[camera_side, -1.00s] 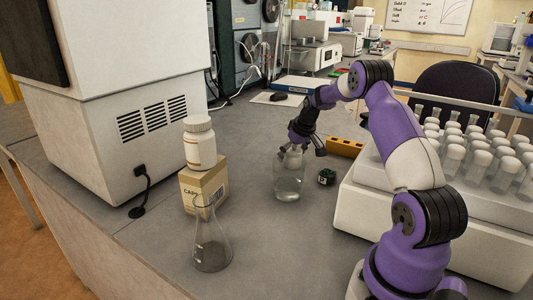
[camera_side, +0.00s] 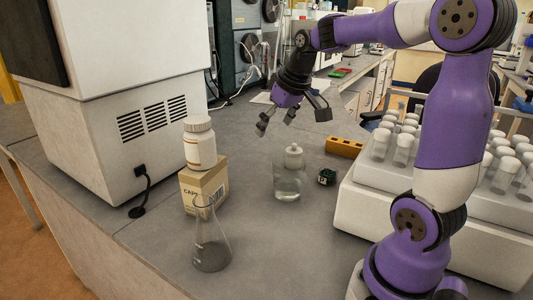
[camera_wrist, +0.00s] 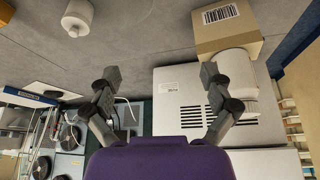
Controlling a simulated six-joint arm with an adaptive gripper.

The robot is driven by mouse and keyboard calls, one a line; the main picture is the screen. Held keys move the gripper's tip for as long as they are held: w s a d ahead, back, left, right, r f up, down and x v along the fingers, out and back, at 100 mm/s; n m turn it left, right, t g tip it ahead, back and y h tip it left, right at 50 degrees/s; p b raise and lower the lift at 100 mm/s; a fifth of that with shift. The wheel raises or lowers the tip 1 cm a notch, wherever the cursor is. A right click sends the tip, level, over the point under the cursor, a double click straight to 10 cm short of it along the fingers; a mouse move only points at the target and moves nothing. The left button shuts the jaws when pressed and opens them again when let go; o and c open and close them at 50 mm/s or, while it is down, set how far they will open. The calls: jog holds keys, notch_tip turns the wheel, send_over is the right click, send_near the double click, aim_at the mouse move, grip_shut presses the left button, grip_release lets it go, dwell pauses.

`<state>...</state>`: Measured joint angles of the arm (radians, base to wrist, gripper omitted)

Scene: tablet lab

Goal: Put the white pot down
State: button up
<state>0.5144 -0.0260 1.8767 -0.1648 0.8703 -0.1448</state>
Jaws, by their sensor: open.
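The white pot (camera_side: 293,157), small with a narrower knob-like top, stands upright behind the rim of a clear glass beaker (camera_side: 288,183) in the side view. The beaker hides its lower part, and I cannot tell there whether they touch. In the wrist view the pot (camera_wrist: 78,14) is at the upper left, cut near the top edge, apart from my fingers. My gripper (camera_side: 291,117) is open and empty, above the bench and higher than the pot. In the wrist view my gripper (camera_wrist: 160,75) has its fingers spread with nothing between them.
A white bottle (camera_side: 200,146) stands on a cardboard box (camera_side: 204,186), with a flask (camera_side: 211,245) in front. A small dark green-topped item (camera_side: 326,177), an orange block (camera_side: 345,147) and a white rack of capped tubes (camera_side: 400,215) lie right. A large white machine (camera_side: 120,150) stands left.

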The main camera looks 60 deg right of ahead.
jog(key=s+a+f+n+t+y, duration=0.1)
jog(key=s+a+n, duration=0.1)
jog(key=s+a, duration=0.9)
jog(key=a, duration=0.3)
jog(key=shift+a+f+n, duration=0.15)
jog(key=shift+f+n, duration=0.15)
